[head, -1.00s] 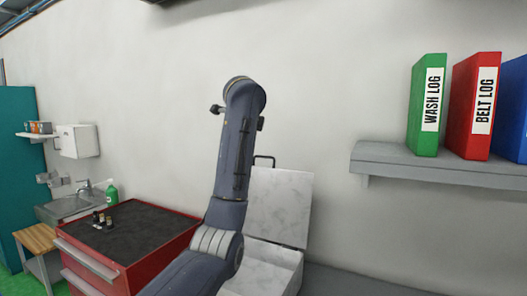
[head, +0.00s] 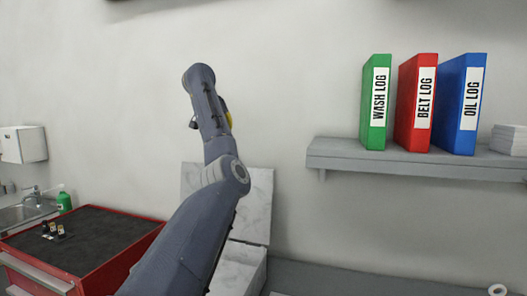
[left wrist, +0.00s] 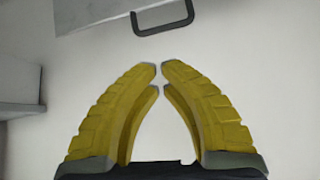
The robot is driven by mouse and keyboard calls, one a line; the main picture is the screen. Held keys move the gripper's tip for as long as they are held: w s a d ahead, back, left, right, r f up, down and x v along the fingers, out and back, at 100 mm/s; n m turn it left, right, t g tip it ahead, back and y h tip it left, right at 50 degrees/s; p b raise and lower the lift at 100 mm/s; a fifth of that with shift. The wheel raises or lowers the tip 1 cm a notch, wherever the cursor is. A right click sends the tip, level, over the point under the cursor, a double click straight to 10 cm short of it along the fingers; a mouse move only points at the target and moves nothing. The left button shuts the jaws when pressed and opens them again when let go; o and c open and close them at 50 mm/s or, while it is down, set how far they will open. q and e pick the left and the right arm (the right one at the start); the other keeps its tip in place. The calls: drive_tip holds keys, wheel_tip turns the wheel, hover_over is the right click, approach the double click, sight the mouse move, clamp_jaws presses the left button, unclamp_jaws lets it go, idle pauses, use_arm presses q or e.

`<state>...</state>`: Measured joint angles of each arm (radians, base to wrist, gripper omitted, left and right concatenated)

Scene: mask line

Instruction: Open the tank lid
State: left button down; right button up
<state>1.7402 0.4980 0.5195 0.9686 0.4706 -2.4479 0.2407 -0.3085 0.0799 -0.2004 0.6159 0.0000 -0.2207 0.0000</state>
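The tank (head: 240,268) is a pale marbled box low in the head view, partly behind my left arm. Its lid (head: 255,195) stands raised, roughly upright, at the back near the wall. The lid's dark handle (left wrist: 163,30) and part of a pale panel (left wrist: 90,12), seemingly the lid, show at the top of the left wrist view. My left gripper (left wrist: 159,69) is empty, its yellow fingertips almost together, apart from the handle. In the head view only a yellow sliver of it (head: 229,118) shows behind my arm. My right gripper is not in view.
A grey shelf (head: 400,160) on the right wall holds green, red and blue binders. A red cabinet (head: 105,275) with a dark top and small bottles stands at left, near a sink (head: 25,213).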

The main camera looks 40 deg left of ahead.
use_arm(q)
drive_tip(key=w+a+f+n, duration=0.1)
drive_tip(key=w+a+f, duration=0.1)
drive_tip(key=w+f, duration=0.3)
drive_tip(key=shift+w+a+f+n, duration=0.2)
drive_tip(key=shift+a+f+n, duration=0.2)
drive_tip(key=shift+f, duration=1)
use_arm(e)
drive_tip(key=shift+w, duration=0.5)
use_arm(q)
drive_tip(key=shift+d, duration=0.1)
